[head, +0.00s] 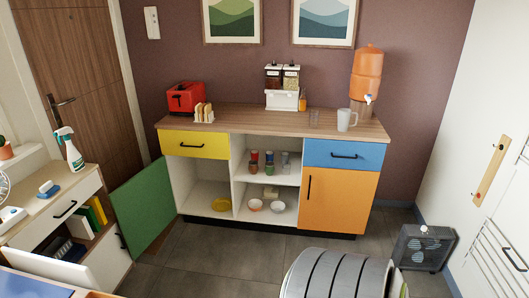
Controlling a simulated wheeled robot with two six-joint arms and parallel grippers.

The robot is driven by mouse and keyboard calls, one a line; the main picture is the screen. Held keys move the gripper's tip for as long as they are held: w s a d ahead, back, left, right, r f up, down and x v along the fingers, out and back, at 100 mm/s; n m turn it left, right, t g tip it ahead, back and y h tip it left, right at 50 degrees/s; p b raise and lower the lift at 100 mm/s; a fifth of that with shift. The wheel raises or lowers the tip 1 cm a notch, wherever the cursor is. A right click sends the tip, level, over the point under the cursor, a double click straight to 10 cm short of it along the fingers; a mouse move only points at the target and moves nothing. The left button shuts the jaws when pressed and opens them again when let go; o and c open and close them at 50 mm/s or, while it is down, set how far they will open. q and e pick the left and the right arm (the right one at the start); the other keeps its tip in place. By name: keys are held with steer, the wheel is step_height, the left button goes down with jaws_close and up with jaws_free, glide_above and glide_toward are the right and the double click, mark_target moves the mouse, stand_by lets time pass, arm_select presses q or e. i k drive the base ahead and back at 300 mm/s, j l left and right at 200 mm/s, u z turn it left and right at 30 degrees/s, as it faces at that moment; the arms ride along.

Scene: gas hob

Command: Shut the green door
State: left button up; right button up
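The green door (145,208) is at the left end of the wooden-topped cabinet (270,119). It stands wide open, swung out to the left and toward me. A small dark handle (122,240) shows at its near edge. Neither of my grippers is in view, so nothing of mine is seen touching the door.
A side unit (88,205) with a spray bottle (73,152) on top stands close left of the door. A grey, black-striped rounded object (335,275) fills the bottom centre. Dark floor (225,260) lies clear before the cabinet. A grey box (423,248) stands at right.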

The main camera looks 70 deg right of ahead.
mark_target(144, 206)
steer(key=l+z, duration=0.35)
steer(key=k+l+z, duration=0.1)
steer(key=l+z, duration=0.5)
steer(key=z, duration=0.15)
